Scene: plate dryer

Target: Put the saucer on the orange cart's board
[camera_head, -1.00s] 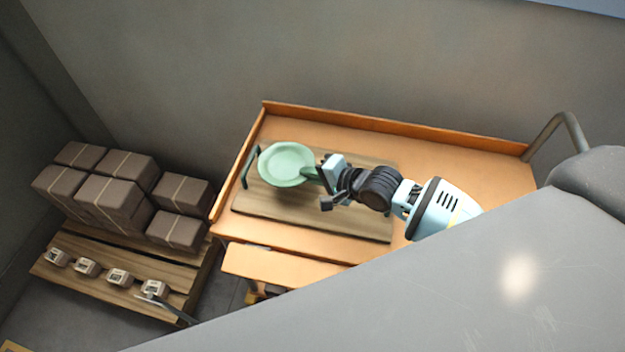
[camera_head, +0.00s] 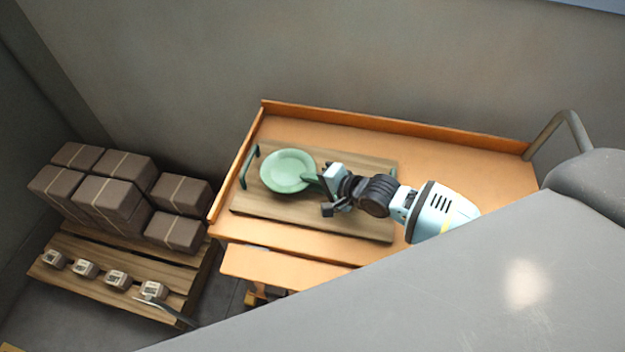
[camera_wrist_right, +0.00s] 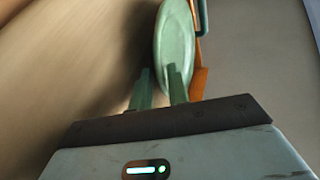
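The pale green saucer (camera_head: 288,171) is face up over the left part of the wooden board (camera_head: 300,215) on the orange cart (camera_head: 450,165). My right gripper (camera_head: 314,181) reaches in from the right at the saucer's right rim. In the right wrist view the saucer (camera_wrist_right: 174,42) shows nearly edge-on at the fingertips (camera_wrist_right: 161,88), and the right finger overlaps it. The fingers look closed about its rim. Whether the saucer's underside touches the board cannot be told. My left gripper is not in view.
The board has a dark green handle (camera_head: 249,167) at its left end. The cart has a raised rim at the back and left. A pallet (camera_head: 110,288) with brown boxes (camera_head: 110,195) stands left of the cart. The board's front part is clear.

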